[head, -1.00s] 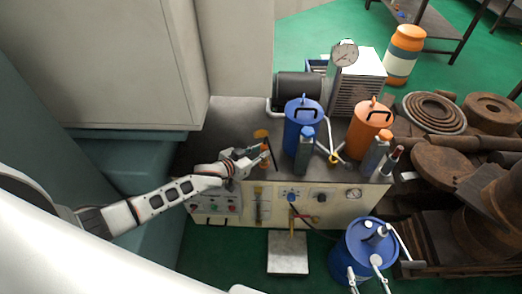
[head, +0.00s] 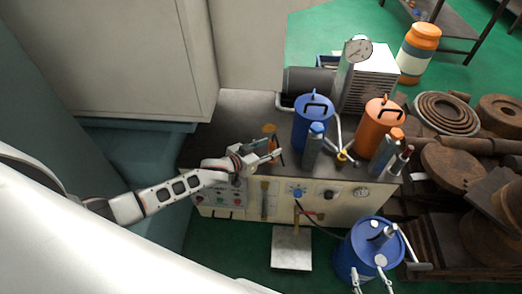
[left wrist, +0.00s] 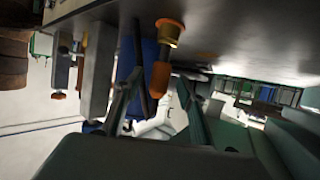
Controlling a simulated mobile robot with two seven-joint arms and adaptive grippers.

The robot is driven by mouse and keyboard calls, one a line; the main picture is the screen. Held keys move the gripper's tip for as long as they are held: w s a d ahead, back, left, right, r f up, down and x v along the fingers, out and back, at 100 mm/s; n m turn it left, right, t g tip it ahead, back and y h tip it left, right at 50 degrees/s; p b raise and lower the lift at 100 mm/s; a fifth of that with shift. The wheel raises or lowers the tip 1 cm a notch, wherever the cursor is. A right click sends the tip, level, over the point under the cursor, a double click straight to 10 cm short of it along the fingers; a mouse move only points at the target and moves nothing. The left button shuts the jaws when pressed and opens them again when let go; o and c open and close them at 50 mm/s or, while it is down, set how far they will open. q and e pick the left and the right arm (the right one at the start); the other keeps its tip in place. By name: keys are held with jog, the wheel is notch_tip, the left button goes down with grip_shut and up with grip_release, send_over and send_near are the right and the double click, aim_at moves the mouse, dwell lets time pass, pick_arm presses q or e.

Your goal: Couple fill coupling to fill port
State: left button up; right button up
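My left gripper (head: 272,153) is over the front left of the grey bench. Its fingers are apart, with an orange-brown rounded piece (head: 274,144) between them. In the left wrist view the gripper (left wrist: 155,98) shows the orange piece (left wrist: 158,78) between the spread fingers; I cannot tell whether they touch it. A flat orange cap with a brass collar (left wrist: 169,28) is close to it, at the bench surface. The cap also shows in the head view (head: 269,128), just behind the gripper. Which part is the fill coupling and which the fill port is not clear.
Right of my gripper stand a grey bottle (head: 312,148), a blue canister (head: 313,125) and an orange canister (head: 378,128). The front panel (head: 265,200) has knobs and a red-handled valve. A blue drum (head: 365,250) stands below right. The bench's left side is clear.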

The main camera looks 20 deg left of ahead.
pick_arm(q)
jog(key=v, duration=1.1)
jog(key=shift+s+r, duration=0.25)
jog(key=shift+s, duration=0.05)
jog(key=shift+a, duration=0.1)
